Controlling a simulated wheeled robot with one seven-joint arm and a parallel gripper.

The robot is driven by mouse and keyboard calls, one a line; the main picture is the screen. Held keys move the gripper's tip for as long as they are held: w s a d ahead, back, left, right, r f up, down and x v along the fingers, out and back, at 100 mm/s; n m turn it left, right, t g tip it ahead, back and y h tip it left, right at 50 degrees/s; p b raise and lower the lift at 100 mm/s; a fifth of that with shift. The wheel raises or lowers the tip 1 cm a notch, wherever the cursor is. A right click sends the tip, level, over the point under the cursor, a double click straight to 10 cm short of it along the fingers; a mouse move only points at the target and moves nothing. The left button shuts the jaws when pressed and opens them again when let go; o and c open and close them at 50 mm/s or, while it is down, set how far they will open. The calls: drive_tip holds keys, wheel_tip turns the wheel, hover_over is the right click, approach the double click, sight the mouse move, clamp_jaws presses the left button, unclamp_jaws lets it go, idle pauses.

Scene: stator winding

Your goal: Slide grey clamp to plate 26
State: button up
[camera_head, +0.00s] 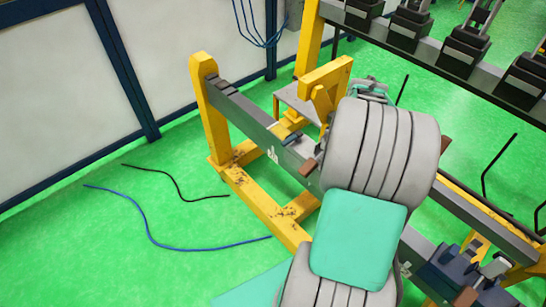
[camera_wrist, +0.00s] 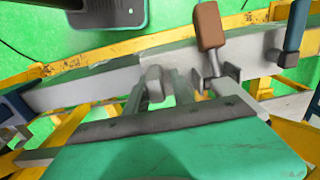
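In the wrist view, my gripper (camera_wrist: 183,82) shows two grey fingers standing apart beyond a teal surface, with green floor showing between them. I see nothing held. A clamp with a brown handle (camera_wrist: 208,25) stands on the long grey rail (camera_wrist: 80,90), just beyond the right finger. I cannot clearly pick out the grey clamp. Dark grey parts sit on the rail at its far left end (camera_head: 222,86) in the head view. No number 26 is legible on any plate. In the head view, my own grey and teal arm hides my gripper and the middle of the rail.
The yellow frame (camera_head: 258,200) carries the rail. A blue handle (camera_wrist: 297,25) stands at the right in the wrist view. A blue and grey device (camera_head: 468,272) is at the lower right. Cables (camera_head: 150,225) lie on the green floor, which is open at left.

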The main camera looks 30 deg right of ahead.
sight(325, 152)
drive_tip(key=shift+w+a, duration=0.25)
drive_tip(key=shift+w, duration=0.85)
drive_tip(key=shift+w+a, duration=0.25)
drive_tip(key=shift+w, duration=0.9)
drive_tip(key=shift+w+a, duration=0.25)
drive_tip(key=shift+w, duration=0.85)
drive_tip(key=shift+w+a, duration=0.5)
drive_tip(key=shift+w, duration=1.55)
drive_tip(key=shift+w+a, duration=0.45)
drive_tip(key=shift+w, duration=1.65)
drive_tip(key=shift+w+a, duration=0.5)
drive_tip(key=shift+w, duration=1.95)
drive_tip(key=shift+s, duration=0.1)
drive_tip(key=shift+s, duration=0.2)
drive_tip(key=shift+o, duration=0.5)
drive_tip(key=shift+o, duration=0.9)
